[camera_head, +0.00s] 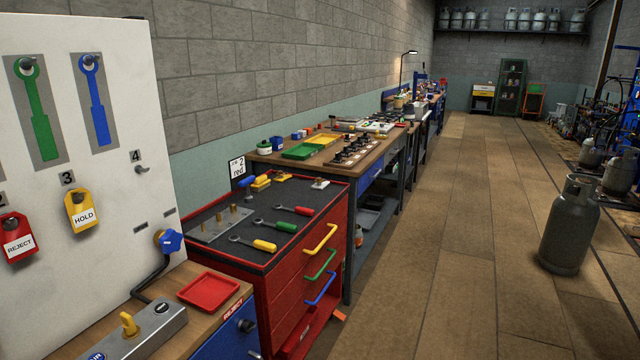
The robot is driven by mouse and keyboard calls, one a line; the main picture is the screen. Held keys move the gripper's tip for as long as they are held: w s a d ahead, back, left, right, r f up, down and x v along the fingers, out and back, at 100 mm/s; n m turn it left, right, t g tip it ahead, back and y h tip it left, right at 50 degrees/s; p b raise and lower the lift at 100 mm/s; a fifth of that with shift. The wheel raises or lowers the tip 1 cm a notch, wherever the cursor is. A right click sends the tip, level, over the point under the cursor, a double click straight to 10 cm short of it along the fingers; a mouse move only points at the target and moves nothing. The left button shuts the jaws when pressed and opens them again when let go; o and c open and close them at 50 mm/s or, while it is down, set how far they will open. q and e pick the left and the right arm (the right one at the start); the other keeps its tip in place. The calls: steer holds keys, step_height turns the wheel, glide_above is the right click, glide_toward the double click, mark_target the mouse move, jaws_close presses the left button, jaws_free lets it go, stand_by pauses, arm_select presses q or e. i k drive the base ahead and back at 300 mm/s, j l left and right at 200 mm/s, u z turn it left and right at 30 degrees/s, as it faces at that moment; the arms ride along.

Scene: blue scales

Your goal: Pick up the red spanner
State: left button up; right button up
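A spanner with a red handle (303,211) lies on the dark top of the red tool cabinet (290,276), its grey jaw end pointing left. In front of it lie a spanner with a green handle (286,227) and one with a yellow handle (264,246). A flat green spanner (39,125) and a flat blue spanner (97,105) hang on the white board (120,180) at the left. Neither of my grippers is in view.
A grey plate with upright brass pegs (232,213) sits beside the spanners. A red tray (208,291) lies on the near bench. A workbench (376,160) with several trays stands behind. The floor at right is clear up to a grey gas cylinder (569,230).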

mark_target(299, 210)
steer(key=i+u, duration=0.1)
steer(key=u, duration=0.45)
steer(key=i+l+u, duration=0.5)
steer(key=i+l, duration=0.15)
steer(key=l, duration=0.15)
steer(key=i+l+u, duration=0.25)
steer(key=l, duration=0.25)
